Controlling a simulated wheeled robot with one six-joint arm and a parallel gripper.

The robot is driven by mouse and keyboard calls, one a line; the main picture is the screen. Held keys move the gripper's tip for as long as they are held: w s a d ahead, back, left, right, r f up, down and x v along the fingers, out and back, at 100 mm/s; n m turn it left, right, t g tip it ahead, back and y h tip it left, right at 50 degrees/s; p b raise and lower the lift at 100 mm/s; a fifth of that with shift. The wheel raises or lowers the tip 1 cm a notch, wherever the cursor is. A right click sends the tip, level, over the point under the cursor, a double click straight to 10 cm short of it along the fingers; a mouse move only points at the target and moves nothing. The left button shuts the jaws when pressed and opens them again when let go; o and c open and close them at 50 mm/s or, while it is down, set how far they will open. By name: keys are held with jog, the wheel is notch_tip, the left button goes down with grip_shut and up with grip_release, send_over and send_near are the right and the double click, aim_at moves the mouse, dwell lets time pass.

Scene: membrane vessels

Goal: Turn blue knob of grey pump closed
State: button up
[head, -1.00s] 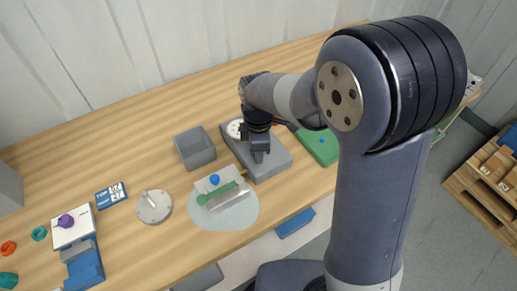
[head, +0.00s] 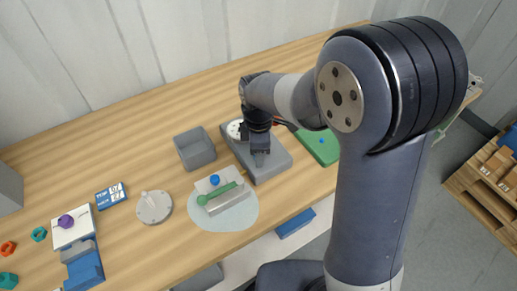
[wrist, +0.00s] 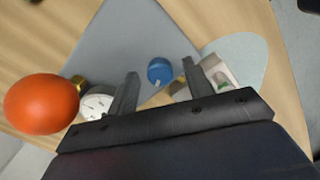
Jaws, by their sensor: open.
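The grey pump (head: 270,165) is a flat grey block on the bench, with a round white gauge (head: 234,129) at its far left corner. In the wrist view the pump's grey top (wrist: 135,35) carries a round blue knob (wrist: 160,75) with a small pale mark on its side. My gripper (wrist: 160,67) is open, pointing down over the pump, with one finger on each side of the knob and gaps showing. I cannot tell whether the fingertips are down at knob height. In the head view my gripper (head: 259,160) hides the knob.
An orange bulb (wrist: 40,104) and the gauge (wrist: 96,106) lie left of my gripper in the wrist view. A white block (head: 232,204) with another blue knob and a green lever stands on a pale round mat. A grey bin (head: 194,150) and green board (head: 322,150) flank the pump.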

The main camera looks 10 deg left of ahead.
notch_tip(320, 180, up, 11)
dwell(0.4)
jog(key=shift+f, duration=0.15)
